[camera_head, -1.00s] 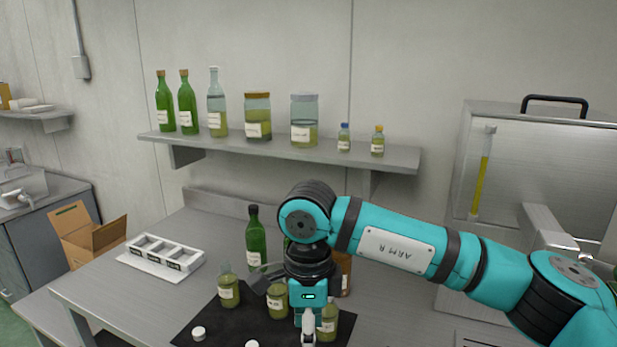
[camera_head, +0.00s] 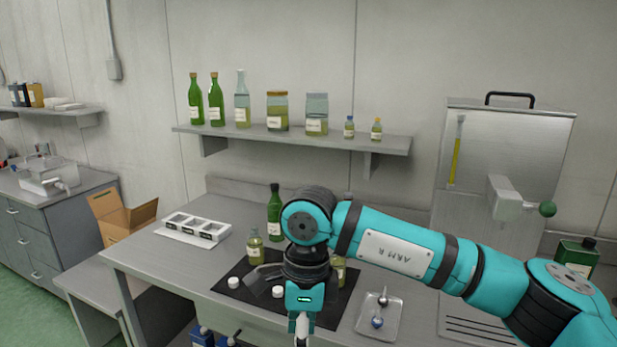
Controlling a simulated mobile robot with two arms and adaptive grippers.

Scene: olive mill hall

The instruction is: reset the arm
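My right arm, teal and marked ARM R, comes in from the right and bends down over the bench. Its gripper (camera_head: 302,328) hangs at the bottom of the view in front of the black mat (camera_head: 330,313). Its fingers are seen edge-on and I cannot tell whether they are open or shut. My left gripper is not in view. On the mat, a small olive-green bottle (camera_head: 255,247) stands left of the wrist, and another jar (camera_head: 339,268) is partly hidden behind it. White caps (camera_head: 278,291) lie on the mat.
A green bottle (camera_head: 274,215) and a white compartment tray (camera_head: 193,228) stand on the bench (camera_head: 160,262). A small metal tray (camera_head: 380,322) lies at the right. A shelf (camera_head: 290,140) holds several bottles and jars. A steel machine (camera_head: 500,190) is at the right, a cardboard box (camera_head: 122,222) at the left.

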